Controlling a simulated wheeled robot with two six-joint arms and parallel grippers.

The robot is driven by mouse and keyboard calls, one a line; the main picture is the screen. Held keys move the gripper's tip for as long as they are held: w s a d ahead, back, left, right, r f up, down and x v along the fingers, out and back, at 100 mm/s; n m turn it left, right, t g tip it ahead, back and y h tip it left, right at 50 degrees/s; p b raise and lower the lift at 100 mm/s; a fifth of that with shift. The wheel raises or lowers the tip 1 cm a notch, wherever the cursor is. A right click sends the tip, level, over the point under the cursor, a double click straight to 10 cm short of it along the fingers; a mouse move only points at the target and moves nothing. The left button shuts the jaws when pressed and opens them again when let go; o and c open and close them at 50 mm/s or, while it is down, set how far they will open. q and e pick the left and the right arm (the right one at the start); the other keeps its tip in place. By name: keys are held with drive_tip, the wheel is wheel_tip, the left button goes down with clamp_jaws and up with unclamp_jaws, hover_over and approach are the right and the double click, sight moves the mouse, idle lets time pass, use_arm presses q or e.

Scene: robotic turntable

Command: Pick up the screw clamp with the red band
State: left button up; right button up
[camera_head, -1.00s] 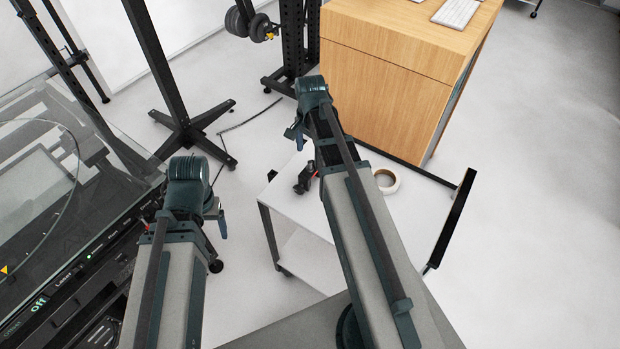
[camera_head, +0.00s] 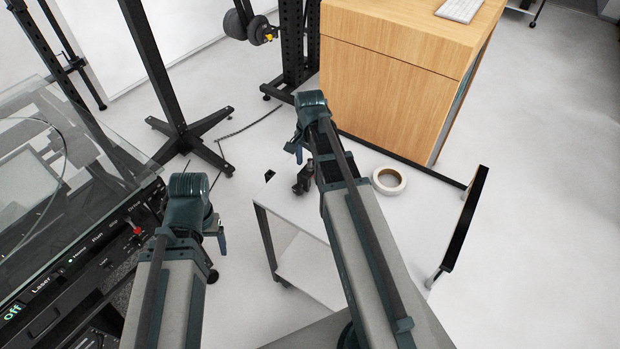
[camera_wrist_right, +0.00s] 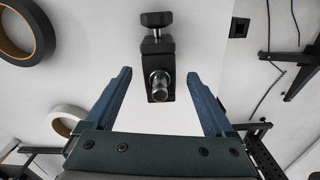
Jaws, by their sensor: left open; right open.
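A dark screw clamp (camera_head: 303,178) stands on the white cart top (camera_head: 283,203) in the head view, just left of my right arm. In the right wrist view the black clamp (camera_wrist_right: 157,48) has a knob at the top and a metal screw end. No red band is visible on it now. My right gripper (camera_wrist_right: 158,73) is open, and the clamp shows between its blue fingers with gaps on both sides; its height above the cart is unclear. In the head view my right gripper (camera_head: 297,148) is partly hidden by its wrist. My left gripper (camera_head: 221,238) is open, left of the cart.
A white tape roll (camera_head: 388,181) lies on the cart, right of my right arm. A dark roll (camera_wrist_right: 25,30) shows in the wrist view. A wooden cabinet (camera_head: 390,90) stands behind. A laser machine (camera_head: 60,285) is at left, a black stand (camera_head: 180,130) behind it.

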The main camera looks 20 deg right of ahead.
drive_tip(key=shift+f, duration=0.6)
drive_tip(key=shift+r, duration=0.1)
clamp_jaws()
